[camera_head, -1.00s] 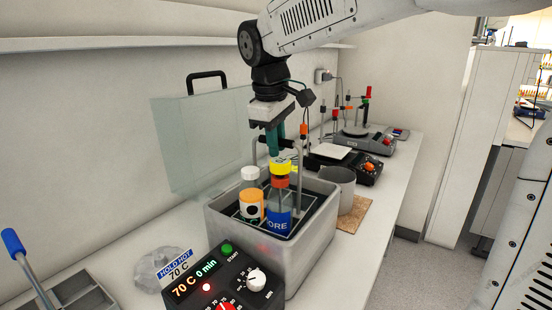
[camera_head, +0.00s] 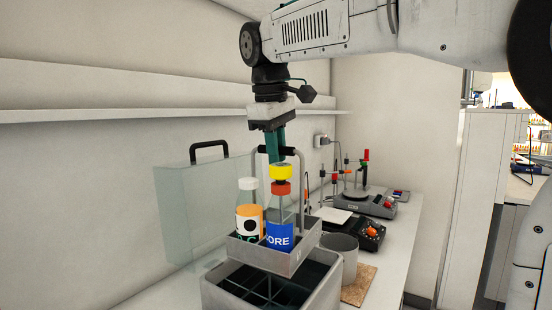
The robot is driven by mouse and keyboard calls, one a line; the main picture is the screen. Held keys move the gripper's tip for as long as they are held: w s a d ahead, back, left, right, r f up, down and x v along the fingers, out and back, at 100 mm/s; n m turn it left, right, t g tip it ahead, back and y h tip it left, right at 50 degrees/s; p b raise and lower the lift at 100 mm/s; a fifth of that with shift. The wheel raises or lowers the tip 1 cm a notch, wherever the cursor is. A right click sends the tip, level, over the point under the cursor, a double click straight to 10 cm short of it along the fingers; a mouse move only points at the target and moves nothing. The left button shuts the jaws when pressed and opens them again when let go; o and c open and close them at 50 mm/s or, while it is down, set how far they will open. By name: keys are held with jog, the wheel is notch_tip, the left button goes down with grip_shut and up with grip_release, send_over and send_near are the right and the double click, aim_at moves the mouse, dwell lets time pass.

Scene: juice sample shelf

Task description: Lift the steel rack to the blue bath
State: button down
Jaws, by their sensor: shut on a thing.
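The steel rack (camera_head: 292,262) hangs above the grey bath (camera_head: 325,299), its tray clear of the bath's rim at the back. It looks roughly level. It holds a bottle with a white cap and orange label (camera_head: 249,216), one with a red cap and blue label (camera_head: 280,232), and a yellow cap (camera_head: 281,172) shows behind the red one. My gripper (camera_head: 275,155) is shut on the rack's tall handle, above the bottles. The handle's top is partly hidden by the fingers. No blue bath is in view.
A clear panel with a black handle (camera_head: 209,151) stands at the left by the wall. Instruments (camera_head: 356,227) stand further back. A shelf (camera_head: 110,115) runs along the wall.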

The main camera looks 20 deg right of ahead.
dwell(0.4)
jog(key=s+a+f, duration=0.2)
jog(key=s+a, duration=0.4)
jog(key=a, duration=0.3)
jog(key=shift+s+a+f, duration=0.2)
jog(key=shift+s+a, duration=0.1)
jog(key=shift+a, duration=0.1)
dwell(0.5)
jog(key=shift+a, duration=0.1)
jog(key=s+a, duration=0.6)
jog(key=a, duration=0.3)
jog(key=shift+s+a, duration=0.3)
jog(key=shift+a, duration=0.05)
dwell(0.7)
jog(key=s+a, duration=0.6)
jog(key=a, duration=0.4)
jog(key=shift+s, duration=0.35)
dwell(0.7)
